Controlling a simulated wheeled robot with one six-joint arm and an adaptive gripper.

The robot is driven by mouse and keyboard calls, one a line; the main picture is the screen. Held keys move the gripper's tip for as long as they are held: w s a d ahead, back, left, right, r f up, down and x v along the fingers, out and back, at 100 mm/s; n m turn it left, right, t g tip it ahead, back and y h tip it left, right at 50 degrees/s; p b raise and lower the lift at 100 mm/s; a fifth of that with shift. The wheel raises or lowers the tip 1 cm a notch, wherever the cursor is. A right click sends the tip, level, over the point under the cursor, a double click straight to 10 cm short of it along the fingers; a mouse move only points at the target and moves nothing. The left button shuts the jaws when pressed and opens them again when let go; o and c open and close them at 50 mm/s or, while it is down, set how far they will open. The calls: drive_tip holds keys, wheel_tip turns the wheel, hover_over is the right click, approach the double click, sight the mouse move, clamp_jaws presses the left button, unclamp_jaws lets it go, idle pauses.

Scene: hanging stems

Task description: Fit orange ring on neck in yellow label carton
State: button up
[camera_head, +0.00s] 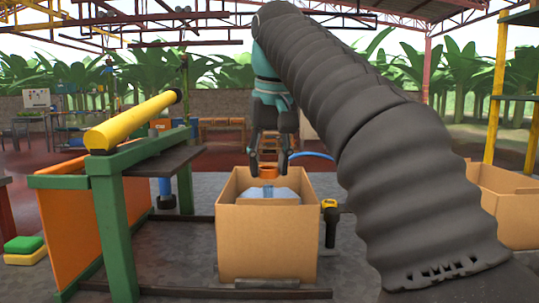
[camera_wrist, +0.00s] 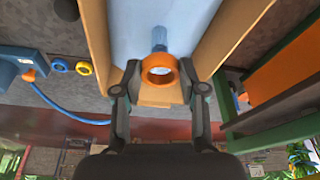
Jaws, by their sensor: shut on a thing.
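My gripper (camera_head: 270,163) points down over an open cardboard carton (camera_head: 266,243) and is shut on an orange ring (camera_head: 268,172). In the wrist view the ring (camera_wrist: 160,69) sits between both fingertips, its hole facing the camera. A pale blue bottle (camera_head: 268,192) is inside the carton, its lower part hidden by the front wall. In the wrist view its clear blue neck (camera_wrist: 160,38) shows just beyond the ring. The ring appears to be above the bottle and beside the neck in that view, not around it. No yellow label shows on the carton's visible faces.
A green frame with a yellow roller (camera_head: 135,120) and orange panel (camera_head: 70,210) stands left. A second carton (camera_head: 505,205) stands right. A yellow-black tool (camera_head: 330,222) stands beside the carton. Blue and yellow rings (camera_wrist: 84,70) lie on the floor, near a blue hose (camera_wrist: 70,112).

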sight(269, 195)
drive_tip(key=shift+f+b, duration=0.95)
drive_tip(key=shift+f, duration=1.25)
drive_tip(key=shift+s+f, duration=0.2)
drive_tip(key=shift+f, duration=0.4)
idle(0.6)
drive_tip(key=o, duration=1.2)
drive_tip(key=shift+o, duration=0.2)
drive_tip(key=shift+r+p, duration=0.85)
drive_tip(key=shift+r, duration=0.4)
drive_tip(key=shift+r, duration=0.25)
